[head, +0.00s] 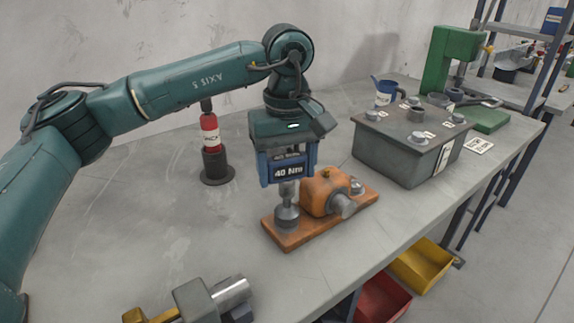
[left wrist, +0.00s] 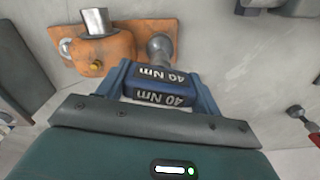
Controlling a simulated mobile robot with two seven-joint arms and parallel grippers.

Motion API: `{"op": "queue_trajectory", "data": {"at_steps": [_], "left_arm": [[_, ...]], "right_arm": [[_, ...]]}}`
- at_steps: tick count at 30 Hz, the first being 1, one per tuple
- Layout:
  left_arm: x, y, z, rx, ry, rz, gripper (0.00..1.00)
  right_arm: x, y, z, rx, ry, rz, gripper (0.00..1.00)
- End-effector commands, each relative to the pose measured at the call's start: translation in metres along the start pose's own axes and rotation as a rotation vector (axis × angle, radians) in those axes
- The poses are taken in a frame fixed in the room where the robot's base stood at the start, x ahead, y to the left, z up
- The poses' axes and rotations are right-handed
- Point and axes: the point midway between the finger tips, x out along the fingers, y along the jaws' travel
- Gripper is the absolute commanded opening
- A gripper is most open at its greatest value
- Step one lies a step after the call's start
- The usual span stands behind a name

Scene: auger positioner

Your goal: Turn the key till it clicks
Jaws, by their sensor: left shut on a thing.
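The key (head: 288,171) is a dark block marked "40 Nm" with a grey metal shaft below it. It stands upright over a grey round fitting (head: 287,217) on an orange-brown board (head: 290,240). My left gripper (head: 288,180) comes from above, its blue fingers on either side of the key, shut on it. In the left wrist view the key (left wrist: 160,85) sits between the blue fingers, with the grey fitting (left wrist: 160,45) just beyond. Whether the shaft is fully seated is hard to tell. My right gripper is not in view.
An orange housing (head: 322,193) with a metal stub stands close right of the key. A grey box (head: 392,160) with knobs and a green press (head: 447,62) stand behind right. A red tool (head: 209,132) in a black stand is at left. A metal fitting (head: 205,300) lies in front.

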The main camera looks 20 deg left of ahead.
Motion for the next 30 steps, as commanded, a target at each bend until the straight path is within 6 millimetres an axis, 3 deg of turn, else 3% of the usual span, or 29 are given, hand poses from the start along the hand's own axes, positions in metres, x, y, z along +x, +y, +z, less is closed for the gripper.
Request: {"op": "queue_trajectory", "data": {"at_steps": [24,25,30], "left_arm": [[0.011,0.0,0.0,0.0,0.001,0.003,0.38],[0.011,0.0,0.0,0.0,0.001,0.003,0.65],[0.011,0.0,0.0,0.0,0.001,0.002,0.51]], "right_arm": [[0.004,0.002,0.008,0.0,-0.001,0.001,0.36],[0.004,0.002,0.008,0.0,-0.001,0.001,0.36],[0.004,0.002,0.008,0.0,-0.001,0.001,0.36]]}}
